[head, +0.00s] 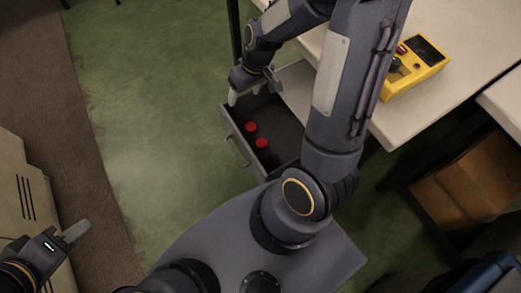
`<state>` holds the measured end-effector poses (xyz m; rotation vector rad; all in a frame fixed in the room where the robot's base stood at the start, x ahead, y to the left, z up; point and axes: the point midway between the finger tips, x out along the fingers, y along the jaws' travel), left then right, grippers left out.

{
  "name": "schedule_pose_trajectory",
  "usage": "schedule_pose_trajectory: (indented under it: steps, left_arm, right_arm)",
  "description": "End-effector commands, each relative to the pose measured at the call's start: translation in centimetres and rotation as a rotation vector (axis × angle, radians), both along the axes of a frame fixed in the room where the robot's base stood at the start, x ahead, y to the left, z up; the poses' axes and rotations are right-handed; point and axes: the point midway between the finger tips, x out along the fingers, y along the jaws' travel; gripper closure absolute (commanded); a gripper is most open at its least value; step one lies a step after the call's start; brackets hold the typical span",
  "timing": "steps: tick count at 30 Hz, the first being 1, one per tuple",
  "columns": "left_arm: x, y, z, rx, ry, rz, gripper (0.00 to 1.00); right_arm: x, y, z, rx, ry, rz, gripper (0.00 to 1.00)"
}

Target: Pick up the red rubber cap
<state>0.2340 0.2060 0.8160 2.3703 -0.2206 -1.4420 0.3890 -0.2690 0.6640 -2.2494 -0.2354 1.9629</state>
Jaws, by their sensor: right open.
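Two small round red caps lie inside an open grey drawer: one red cap (251,127) is nearer the drawer's front, the other red cap (262,143) is slightly lower and to the right. The drawer (239,143) is pulled out from under the white table. My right gripper (252,92) is open and empty above the drawer's upper left corner, apart from both caps. My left gripper (77,231) is at the lower left, far from the drawer; its finger opening cannot be made out. My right arm hides part of the drawer's right side.
The white table (440,105) bears a yellow device (416,70) with a dark screen and knob. A cardboard box (468,185) is on a low shelf at the right. A beige cabinet (25,190) stands at the left. Green floor left of the drawer is clear.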

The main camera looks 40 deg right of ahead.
Motion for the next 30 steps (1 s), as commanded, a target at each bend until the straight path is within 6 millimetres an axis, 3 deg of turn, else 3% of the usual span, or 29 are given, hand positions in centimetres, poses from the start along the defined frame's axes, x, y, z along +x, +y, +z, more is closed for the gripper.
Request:
schedule_pose_trajectory:
  steps: [1, 3, 6, 9, 12, 15, 30]
  left_arm:
    - [0.0, 0.0, -3.4, 0.000, 0.000, 0.000, 0.64]
    - [0.0, 0.0, -5.6, 0.000, 0.000, 0.000, 0.64]
    - [0.0, 0.0, -8.0, 0.000, 0.000, 0.000, 0.64]
    - [0.0, 0.0, -9.4, 0.000, 0.000, 0.000, 0.64]
    - [0.0, 0.0, -10.3, 0.000, 0.000, 0.000, 0.64]
    - [0.0, 0.0, -10.8, 0.000, 0.000, 0.000, 0.64]
    - [0.0, 0.0, -13.0, 0.000, -0.001, 0.000, 0.64]
  right_arm:
    - [0.5, -0.6, -6.5, -0.034, 0.047, 0.031, 0.30]
    - [1.1, -1.5, -12.3, -0.082, 0.091, 0.077, 0.30]
    - [1.3, -2.7, -19.5, -0.148, 0.144, 0.147, 0.30]
    - [1.0, -3.5, -24.3, -0.194, 0.181, 0.204, 0.30]
    - [0.8, -4.1, -27.4, -0.225, 0.204, 0.247, 0.30]
    - [0.6, -4.4, -29.2, -0.243, 0.217, 0.274, 0.30]
    - [-0.1, -5.0, -34.5, -0.251, 0.225, 0.285, 0.30]
